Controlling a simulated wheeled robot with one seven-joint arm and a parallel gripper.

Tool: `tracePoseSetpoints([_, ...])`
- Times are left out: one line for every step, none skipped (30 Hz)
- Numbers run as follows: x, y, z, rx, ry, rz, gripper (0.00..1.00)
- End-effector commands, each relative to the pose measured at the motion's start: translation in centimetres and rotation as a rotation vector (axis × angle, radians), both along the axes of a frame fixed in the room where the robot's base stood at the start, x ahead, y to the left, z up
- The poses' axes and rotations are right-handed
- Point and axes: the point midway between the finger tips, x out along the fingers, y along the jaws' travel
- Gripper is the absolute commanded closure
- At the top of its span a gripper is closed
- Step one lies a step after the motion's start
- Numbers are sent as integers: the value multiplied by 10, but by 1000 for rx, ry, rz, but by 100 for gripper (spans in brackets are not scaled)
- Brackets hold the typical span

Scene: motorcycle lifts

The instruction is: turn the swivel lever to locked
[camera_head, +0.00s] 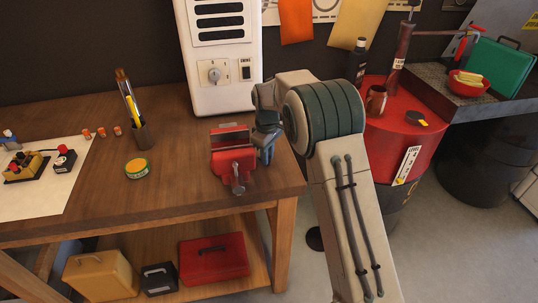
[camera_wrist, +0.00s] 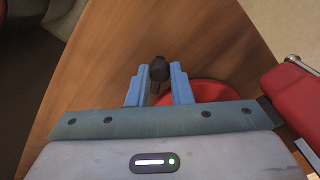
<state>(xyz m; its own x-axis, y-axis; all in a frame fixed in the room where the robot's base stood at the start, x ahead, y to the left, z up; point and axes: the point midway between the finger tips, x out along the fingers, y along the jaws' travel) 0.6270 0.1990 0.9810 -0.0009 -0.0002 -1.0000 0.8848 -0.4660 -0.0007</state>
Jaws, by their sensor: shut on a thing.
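A red bench vise (camera_head: 229,162) stands near the right end of the wooden bench. In the wrist view its red body (camera_wrist: 297,95) is at the right edge, with part of its round red base (camera_wrist: 208,91) below my fingers. My gripper (camera_head: 266,157) is at the vise's right side, pointing down. In the wrist view my blue fingers (camera_wrist: 158,82) are shut on the dark knob of the swivel lever (camera_wrist: 159,68). The rest of the lever is mostly hidden by my gripper. In the head view my gripper hides the lever.
A red drum (camera_head: 397,137) is to the right, beyond my arm.

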Motion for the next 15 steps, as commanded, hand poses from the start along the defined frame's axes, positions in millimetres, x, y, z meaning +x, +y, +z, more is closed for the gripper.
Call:
tracePoseSetpoints([-1,1,0,0,-2,-32,100])
tracePoseSetpoints([-1,1,0,0,-2,-52,100])
tracePoseSetpoints([-2,2,0,0,-2,-79,100])
tracePoseSetpoints([-2,3,0,0,-2,-99,100])
tracePoseSetpoints([-3,4,0,0,-2,-117,100])
tracePoseSetpoints([-3,4,1,-1,-3,-141,100])
tracePoseSetpoints([-4,5,1,0,-4,-158,100])
tracePoseSetpoints([-4,5,1,0,-4,-173,100])
tracePoseSetpoints([-5,6,1,0,-4,-193,100])
tracePoseSetpoints([-5,7,1,0,-4,-206,100])
tracePoseSetpoints([-5,7,1,0,-4,-218,100])
tracePoseSetpoints([-5,7,1,0,-4,-232,100])
tracePoseSetpoints([-6,8,1,0,-4,-242,100])
tracePoseSetpoints([-6,8,1,0,-4,-250,100])
tracePoseSetpoints([-6,8,1,0,-4,-260,100])
